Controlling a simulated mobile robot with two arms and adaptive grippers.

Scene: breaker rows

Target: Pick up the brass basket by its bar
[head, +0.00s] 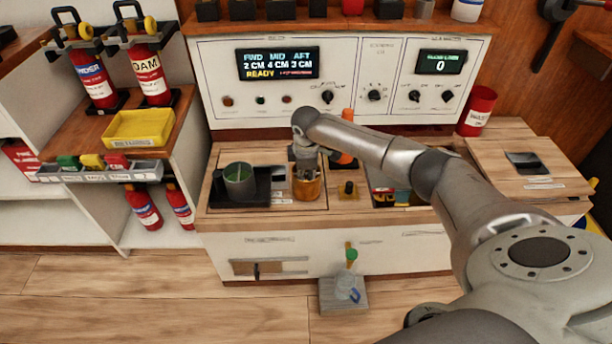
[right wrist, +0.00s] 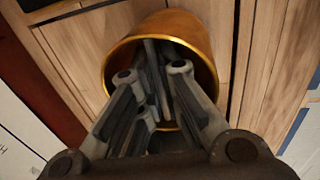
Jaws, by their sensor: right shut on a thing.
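The brass basket (head: 307,190) is a small gold-coloured round cup on the wooden counter, left of its middle. My right gripper (head: 305,166) comes down on it from above. In the right wrist view the gripper's fingers (right wrist: 158,95) reach down into the mouth of the brass basket (right wrist: 205,35), nearly together. They are shut on the basket's bar, which the fingers hide. I cannot tell whether the basket touches the counter. My left gripper is not in view.
A dark tray (head: 262,190) with a green-filled cup (head: 239,180) stands close left of the basket. The control panel (head: 215,60) rises at the back.

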